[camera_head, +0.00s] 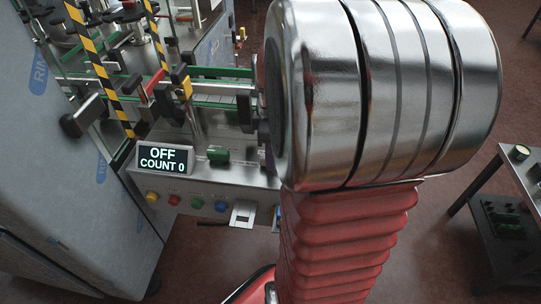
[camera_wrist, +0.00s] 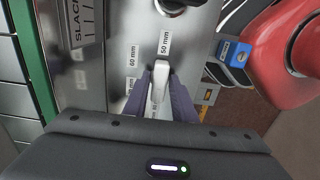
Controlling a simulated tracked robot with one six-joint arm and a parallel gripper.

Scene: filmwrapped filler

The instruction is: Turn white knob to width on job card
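The white knob (camera_wrist: 158,85) sits on a grey metal panel (camera_wrist: 105,50) in the wrist view. Its narrow end points up the picture, close to the lower end of the "50 mm" label (camera_wrist: 165,43). A "60 mm" label (camera_wrist: 132,58) lies to its left, and another label below that is partly covered. My gripper (camera_wrist: 160,82) has its two dark purple fingers on either side of the knob, and the knob fills the gap between them. In the head view my arm hides the knob and most of the gripper. I cannot make out a readable job card.
In the head view, a display (camera_head: 164,159) reads "OFF COUNT 0" above several coloured buttons (camera_head: 197,203). A green switch (camera_head: 218,154) is beside it. A grey cabinet (camera_head: 60,150) stands left and a side table (camera_head: 525,165) right. A blue padlock-like block (camera_wrist: 234,53) is right of the knob.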

